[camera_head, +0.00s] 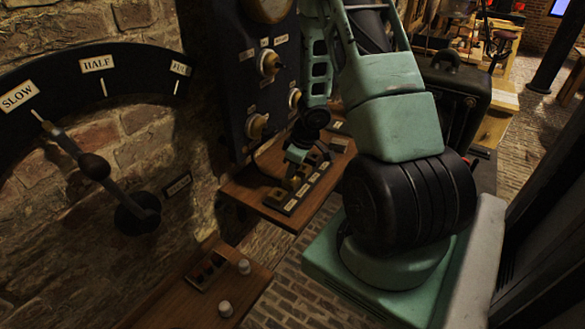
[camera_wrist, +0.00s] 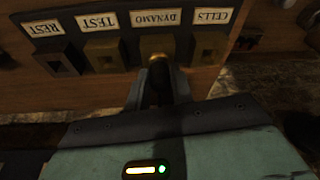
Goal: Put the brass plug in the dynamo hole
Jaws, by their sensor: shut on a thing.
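My gripper (camera_wrist: 158,84) is shut on the brass plug (camera_wrist: 158,60), which shows a dark handle between the fingers and a brass end. In the wrist view the brass end is at the lower edge of the dynamo block (camera_wrist: 157,44), under the upside-down DYNAMO label. I cannot tell whether it is inside the hole, which is hidden. The test block (camera_wrist: 104,54), rest block (camera_wrist: 62,58) and cells block (camera_wrist: 209,46) stand in the same row. In the head view my gripper (camera_head: 297,155) is over the labelled block strip (camera_head: 289,208), partly hiding it.
The strip sits on a wooden shelf (camera_head: 262,208) against the brick wall. A dark panel with knobs (camera_head: 268,64) rises behind it. A lever (camera_head: 94,166) with a SLOW/HALF scale is at the left. A lower wooden shelf (camera_head: 252,292) carries two pale knobs.

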